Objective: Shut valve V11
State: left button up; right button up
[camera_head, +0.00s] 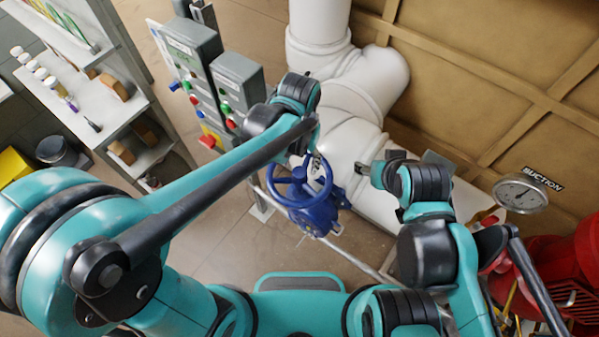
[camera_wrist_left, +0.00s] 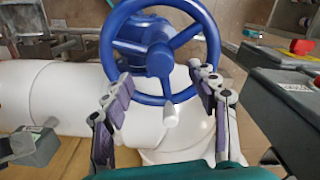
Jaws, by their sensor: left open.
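A blue valve handwheel (camera_head: 300,188) with spokes sits on a blue valve body (camera_head: 318,216) on the white pipe. A small tag by it is too small to read, so I cannot confirm V11. My left gripper (camera_head: 308,146) is over the wheel, partly hidden by its own arm. In the left wrist view the wheel (camera_wrist_left: 160,62) fills the upper middle. The left gripper (camera_wrist_left: 165,82) is open, its fingers on either side of the near rim and a white knob (camera_wrist_left: 170,116). I cannot tell whether they touch the rim. My right gripper (camera_head: 378,168) is right of the wheel, apart from it; its jaws are unclear.
A thick white pipe (camera_head: 345,106) runs behind the valve. Grey control boxes (camera_head: 238,84) with coloured buttons stand to the left. A suction gauge (camera_head: 520,194) and red machinery (camera_head: 560,262) are at right. A shelf (camera_head: 85,95) stands at far left.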

aim_at(300, 173)
pick_arm(q)
jog(key=n, duration=0.6)
jog(key=shift+n, duration=0.3)
jog(key=n, duration=0.6)
jog(key=shift+b, duration=0.3)
notch_tip(300, 173, down, 7)
jog(key=b, duration=0.5)
jog(key=shift+r, duration=0.2)
jog(key=shift+s, duration=0.1)
jog(key=c, duration=1.1)
